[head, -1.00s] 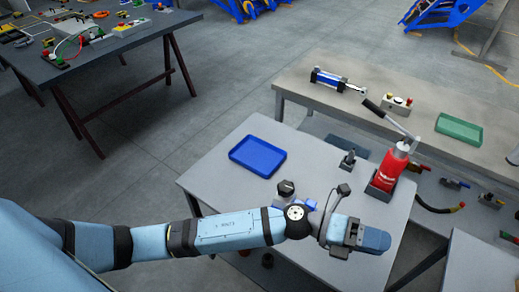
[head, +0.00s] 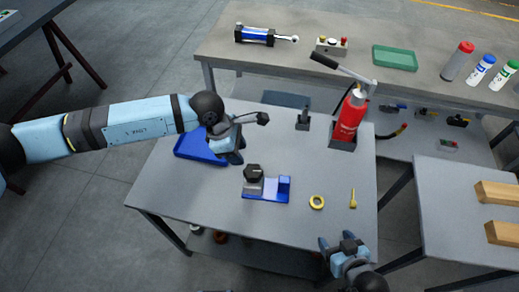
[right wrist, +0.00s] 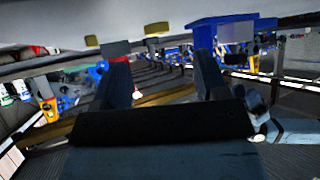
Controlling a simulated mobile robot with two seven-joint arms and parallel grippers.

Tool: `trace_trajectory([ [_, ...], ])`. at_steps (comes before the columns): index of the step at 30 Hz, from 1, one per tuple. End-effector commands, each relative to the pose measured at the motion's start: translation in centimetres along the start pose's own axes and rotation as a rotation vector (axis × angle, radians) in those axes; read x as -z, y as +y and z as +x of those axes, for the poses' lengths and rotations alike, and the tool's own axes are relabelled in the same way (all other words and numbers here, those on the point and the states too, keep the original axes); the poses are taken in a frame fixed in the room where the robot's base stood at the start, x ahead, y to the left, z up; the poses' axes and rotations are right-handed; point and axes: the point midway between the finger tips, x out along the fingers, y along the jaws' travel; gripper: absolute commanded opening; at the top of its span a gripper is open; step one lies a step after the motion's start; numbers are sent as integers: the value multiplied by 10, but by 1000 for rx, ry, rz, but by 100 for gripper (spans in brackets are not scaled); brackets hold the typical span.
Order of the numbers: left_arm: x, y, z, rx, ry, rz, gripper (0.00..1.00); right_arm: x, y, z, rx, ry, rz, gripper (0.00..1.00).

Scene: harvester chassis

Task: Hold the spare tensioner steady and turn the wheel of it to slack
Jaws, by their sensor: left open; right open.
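The spare tensioner (head: 270,187) stands on the grey table in the head view. It has a blue base with a raised blue block at its right and a grey body at its left. A dark wheel (head: 254,171) sits on top of the grey body. My left gripper (head: 236,155) is open, above and to the left of the tensioner and over the edge of the blue tray. My right gripper (head: 337,243) is open at the table's front edge, right of and nearer than the tensioner. Its two open fingers (right wrist: 163,82) show empty in the right wrist view.
The blue tray (head: 190,153) lies left on the table, partly hidden by my left arm. A yellow ring (head: 317,202) and a yellow pin (head: 353,198) lie right of the tensioner. A red bottle jack (head: 350,118) with a long handle stands at the back right.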

Motion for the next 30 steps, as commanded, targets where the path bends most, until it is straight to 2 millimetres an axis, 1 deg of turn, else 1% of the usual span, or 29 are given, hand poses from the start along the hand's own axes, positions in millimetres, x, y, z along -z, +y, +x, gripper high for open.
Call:
trace_trajectory([
  [2, 0, 0, 0, 1, -2, -1, 43, 8, -1, 8, 9, 3, 11, 67],
  [5, 0, 0, 0, 1, -3, -2, 43, 24, -2, 24, 30, -6, 44, 67],
  [11, -1, 0, 0, 1, -4, -2, 43, 77, -11, 73, 101, -65, 149, 67],
  [12, -1, 0, 0, 1, -4, -2, 43, 88, -14, 82, 116, -84, 172, 67],
  [14, -1, 0, 0, 1, -4, -2, 43, 104, -21, 93, 141, -119, 206, 67],
  [18, -1, 0, 0, 1, -5, -2, 43, 137, -46, 114, 200, -232, 283, 67],
  [21, -1, 0, 0, 1, -5, -2, 43, 155, -67, 122, 229, -339, 326, 67],
  [24, -1, 0, 0, 1, -5, -2, 43, 168, -87, 126, 236, -457, 354, 67],
  [27, -1, 0, 0, 1, -5, -2, 43, 180, -100, 126, 211, -577, 368, 67],
  [30, -1, 0, 0, 1, -5, -3, 43, 189, -106, 123, 154, -695, 368, 67],
])
